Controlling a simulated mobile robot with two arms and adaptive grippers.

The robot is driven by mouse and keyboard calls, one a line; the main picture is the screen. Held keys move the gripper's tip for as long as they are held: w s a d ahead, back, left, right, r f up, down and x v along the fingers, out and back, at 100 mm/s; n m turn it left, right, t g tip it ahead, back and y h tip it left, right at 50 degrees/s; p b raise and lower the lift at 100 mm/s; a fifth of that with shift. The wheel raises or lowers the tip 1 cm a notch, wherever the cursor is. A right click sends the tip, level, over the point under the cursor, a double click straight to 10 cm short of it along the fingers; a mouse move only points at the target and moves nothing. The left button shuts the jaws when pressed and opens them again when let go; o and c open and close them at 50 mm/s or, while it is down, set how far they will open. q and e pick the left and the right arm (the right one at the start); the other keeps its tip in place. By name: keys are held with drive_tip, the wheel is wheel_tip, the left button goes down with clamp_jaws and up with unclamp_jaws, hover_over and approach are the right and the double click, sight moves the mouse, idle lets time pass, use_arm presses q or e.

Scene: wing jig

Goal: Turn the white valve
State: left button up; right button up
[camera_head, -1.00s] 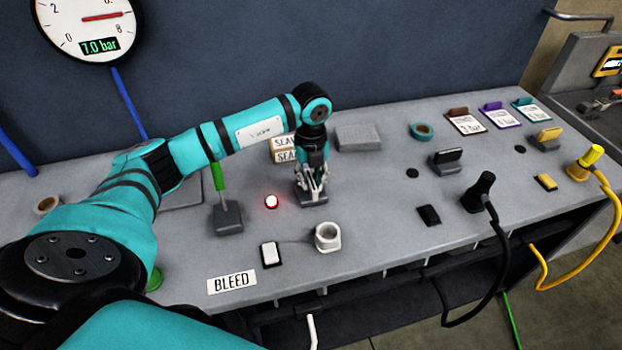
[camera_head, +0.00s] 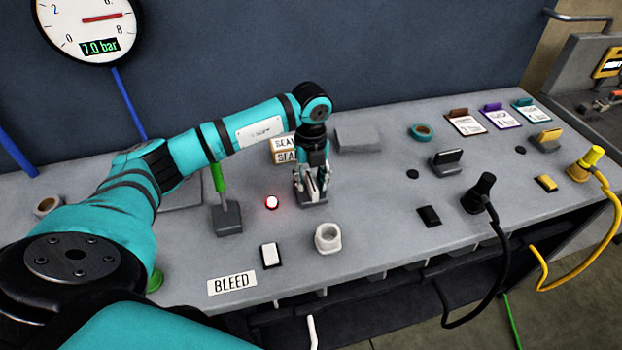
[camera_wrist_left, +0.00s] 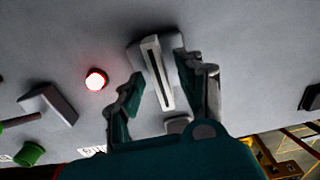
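The white valve (camera_head: 312,186) has a pale, flat handle on a dark grey base, left of the bench's middle. In the left wrist view the handle (camera_wrist_left: 157,72) shows as an upright plate with a dark slot along its edge. My left gripper (camera_head: 311,191) points down over the valve. In the wrist view its two fingers (camera_wrist_left: 163,90) are spread on either side of the handle, with gaps visible between fingers and handle. Part of the base is hidden by the gripper. My right gripper is not in view.
A green-handled valve (camera_head: 219,180) and a lit red button (camera_head: 272,202) stand left of the gripper. A white rocker switch (camera_head: 271,254) and white socket (camera_head: 328,238) are in front. A black-handled valve (camera_head: 446,160) is to the right. The gauge (camera_head: 90,25) reads 7.0 bar.

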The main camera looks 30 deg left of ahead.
sight(311, 180)
use_arm(q)
wheel_tip(311, 180, up, 12)
idle(0.4)
drive_tip(key=shift+f, duration=0.1)
idle(0.3)
